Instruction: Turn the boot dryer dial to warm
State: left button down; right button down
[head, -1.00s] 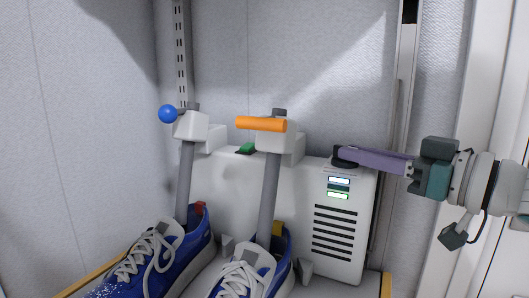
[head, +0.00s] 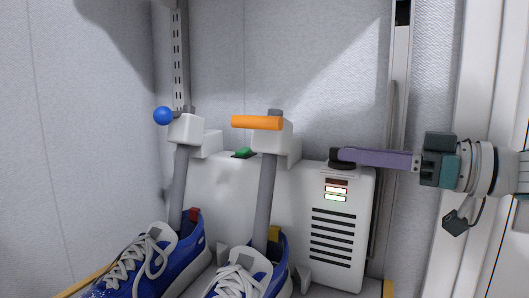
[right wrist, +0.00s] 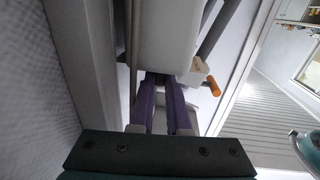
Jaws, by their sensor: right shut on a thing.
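The white boot dryer (head: 222,190) stands against the back wall, with a black dial (head: 342,164) on top at its right end. My left gripper is not in view.
Two blue shoes (head: 190,255) sit on the dryer's grey tubes at the lower left. An orange handle (head: 257,122), a blue ball knob (head: 163,116) and a green button (head: 244,153) are left of the dial. A metal rail (head: 395,130) stands behind my right gripper.

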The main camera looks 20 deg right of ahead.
jog(key=c, duration=1.1)
grip_release()
jog(key=shift+w+f, duration=0.1)
jog(key=shift+f, duration=0.05)
jog(key=shift+o, duration=1.1)
jog(key=p+v, duration=0.3)
jog(key=v, duration=0.7)
jog(key=shift+o, duration=0.4)
